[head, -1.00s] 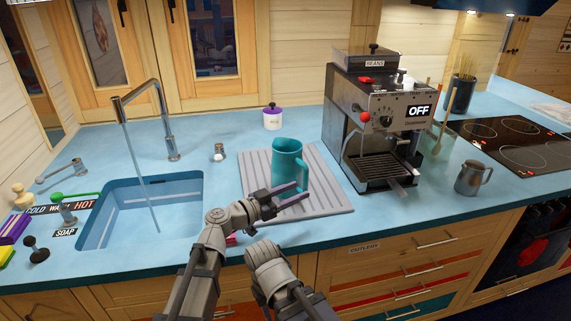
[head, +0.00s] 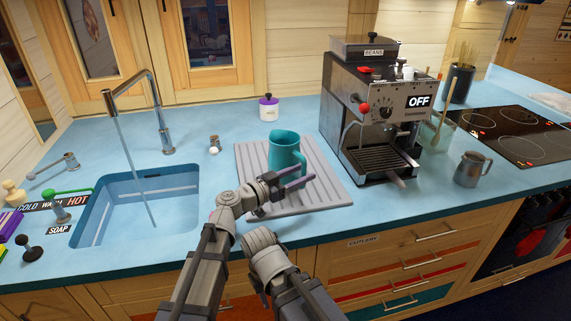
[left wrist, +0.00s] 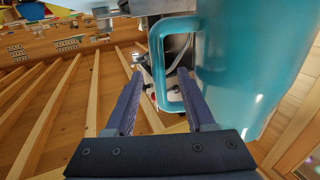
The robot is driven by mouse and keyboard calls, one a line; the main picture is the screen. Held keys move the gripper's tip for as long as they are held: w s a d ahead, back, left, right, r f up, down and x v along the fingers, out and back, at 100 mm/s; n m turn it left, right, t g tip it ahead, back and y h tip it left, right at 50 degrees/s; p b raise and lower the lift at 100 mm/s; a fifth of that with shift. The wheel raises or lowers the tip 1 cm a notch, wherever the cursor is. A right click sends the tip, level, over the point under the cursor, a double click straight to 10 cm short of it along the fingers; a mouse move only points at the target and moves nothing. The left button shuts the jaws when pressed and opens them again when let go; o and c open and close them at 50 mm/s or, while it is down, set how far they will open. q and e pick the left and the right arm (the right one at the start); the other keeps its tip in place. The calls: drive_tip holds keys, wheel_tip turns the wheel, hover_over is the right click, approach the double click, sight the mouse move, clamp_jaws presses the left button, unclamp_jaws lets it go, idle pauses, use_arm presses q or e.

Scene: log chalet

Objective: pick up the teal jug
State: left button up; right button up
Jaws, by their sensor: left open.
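The teal jug (head: 284,150) stands upright on a grey ridged drying mat (head: 325,190) beside the sink. My left gripper (head: 297,178) is open, with its purple fingers in front of the jug's lower part in the head view. In the left wrist view the jug (left wrist: 245,70) fills the right side. Its handle (left wrist: 158,60) lies ahead of the open fingers (left wrist: 160,100), roughly in line with the gap between them. Nothing is held between the fingers. Contact between fingers and jug cannot be made out. My right gripper cannot be seen.
A coffee machine (head: 375,110) stands right of the mat, with a metal pitcher (head: 471,170) further right. A sink (head: 135,205) with a running tap (head: 140,100) is at the left. A white pot with a purple lid (head: 268,108) stands behind the mat.

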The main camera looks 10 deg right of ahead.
use_arm(q)
drive_tip(key=x, duration=0.4)
drive_tip(key=shift+w+d, duration=0.15)
drive_tip(key=shift+d, duration=0.05)
clamp_jaws()
idle(1.2)
